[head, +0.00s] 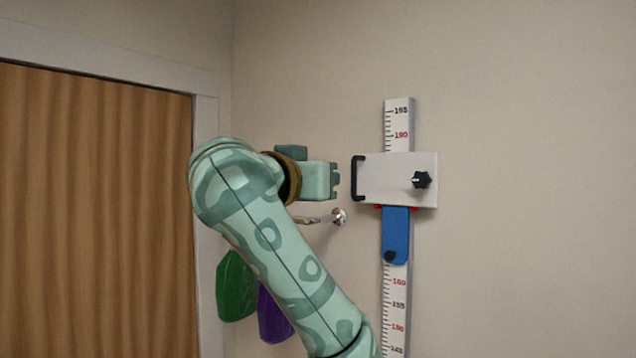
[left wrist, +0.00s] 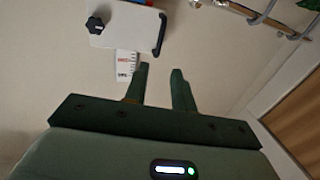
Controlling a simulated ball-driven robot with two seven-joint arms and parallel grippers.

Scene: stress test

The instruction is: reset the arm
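My left arm, pale green with darker patches, rises from the bottom of the head view and bends at the top left. Its left gripper (head: 335,180) points right, level with a white plate (head: 390,180) and apart from the plate's black handle (head: 357,178) in the picture. In the left wrist view the two dark green fingers of the left gripper (left wrist: 160,70) stand apart with nothing between them. The white plate (left wrist: 125,27) and its handle (left wrist: 162,34) show past the fingertips there. My right gripper is in neither view.
The plate, with a black knob (head: 421,180), sits on a wall-mounted height scale (head: 397,122) with a blue slider (head: 396,234) below. A wall hook (head: 339,217) is below my gripper. Green (head: 236,287) and purple (head: 272,315) items hang behind my arm. A brown curtain (head: 95,215) fills the left doorway.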

